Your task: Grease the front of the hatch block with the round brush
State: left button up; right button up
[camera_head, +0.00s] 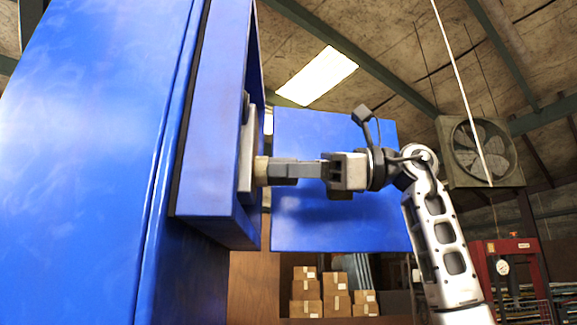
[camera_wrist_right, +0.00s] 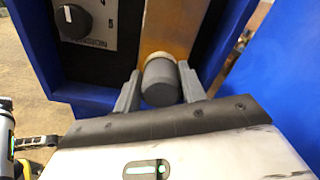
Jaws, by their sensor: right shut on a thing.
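The round brush has a grey cylindrical handle (camera_wrist_right: 160,84), gripped between my right gripper's fingers in the right wrist view. In the head view, its tan end (camera_head: 261,170) shows just beyond the fingertips. My right gripper (camera_head: 277,171) is shut on the brush and points left into the blue housing's opening. The brush end appears to meet the grey block (camera_head: 246,152) inside the opening; exact contact is hard to tell. In the wrist view, a brownish-yellow face (camera_wrist_right: 172,28), probably the block's front, lies right behind the brush. My left gripper is not in view.
The large blue housing (camera_head: 90,130) fills the left, its raised frame around the opening. A blue panel (camera_head: 340,225) stands behind my right arm. A control panel with a black knob (camera_wrist_right: 72,20) is beside the brownish face. Cardboard boxes (camera_head: 306,290) stand farther back.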

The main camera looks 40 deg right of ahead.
jog(key=shift+r+p, duration=1.2)
jog(key=shift+r, duration=3.65)
jog(key=shift+f+b, duration=1.3)
jog(key=shift+f, duration=0.55)
jog(key=shift+f+b, duration=2.6)
jog(key=shift+f, duration=1.55)
pick_arm(q)
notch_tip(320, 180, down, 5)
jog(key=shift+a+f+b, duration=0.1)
jog(key=shift+b, duration=0.55)
pick_arm(e)
notch_tip(320, 180, down, 2)
jog(key=shift+f, duration=0.1)
